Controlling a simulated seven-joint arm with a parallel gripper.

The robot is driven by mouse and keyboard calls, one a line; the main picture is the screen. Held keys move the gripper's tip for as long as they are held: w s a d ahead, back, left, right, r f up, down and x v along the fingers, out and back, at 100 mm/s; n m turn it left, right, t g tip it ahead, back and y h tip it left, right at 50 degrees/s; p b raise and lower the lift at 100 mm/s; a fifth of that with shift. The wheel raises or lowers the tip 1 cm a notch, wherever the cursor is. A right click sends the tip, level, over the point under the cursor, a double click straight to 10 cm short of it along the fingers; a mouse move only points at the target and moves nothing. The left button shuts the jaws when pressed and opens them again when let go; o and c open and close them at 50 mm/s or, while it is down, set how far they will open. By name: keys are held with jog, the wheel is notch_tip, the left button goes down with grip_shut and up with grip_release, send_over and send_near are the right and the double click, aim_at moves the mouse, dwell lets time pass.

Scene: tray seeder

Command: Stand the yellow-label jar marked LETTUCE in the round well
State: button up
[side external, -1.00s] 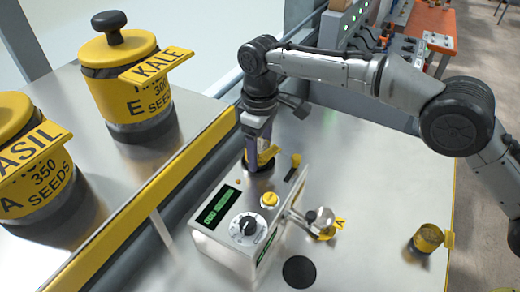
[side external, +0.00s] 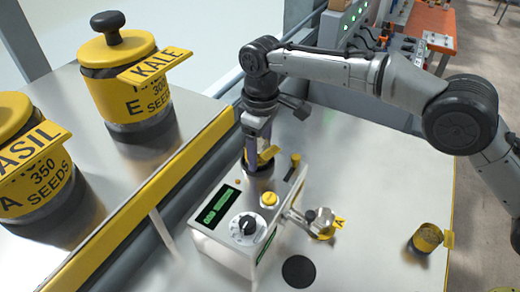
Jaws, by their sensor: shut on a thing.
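My gripper (side external: 258,148) points down over the top of the metal seeder box. It is shut on a small yellow jar (side external: 266,156), whose label is too small to read here. The jar stands roughly upright at the dark round well (side external: 258,172) in the box top. Its lower end is at the well's rim. I cannot tell how deep it sits, since the fingers and rim hide much of it.
The seeder box has a green display (side external: 219,205), a dial (side external: 246,225) and a yellow button (side external: 270,199). A spout with a yellow tag (side external: 338,223) juts right. A yellow jar (side external: 426,239) lies near the table's right edge. Large KALE (side external: 120,85) and BASIL (side external: 30,165) jars stand left.

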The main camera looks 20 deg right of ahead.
jog(key=shift+s+f, duration=0.1)
jog(key=shift+f, duration=1)
jog(key=o, duration=1.4)
jog(key=shift+o, duration=0.7)
jog(key=shift+s+a, duration=0.15)
jog(key=r, duration=0.9)
jog(key=shift+w+d+r, duration=0.2)
jog(key=shift+w+d, duration=0.05)
jog(key=shift+w, duration=0.05)
jog(key=shift+r, duration=0.15)
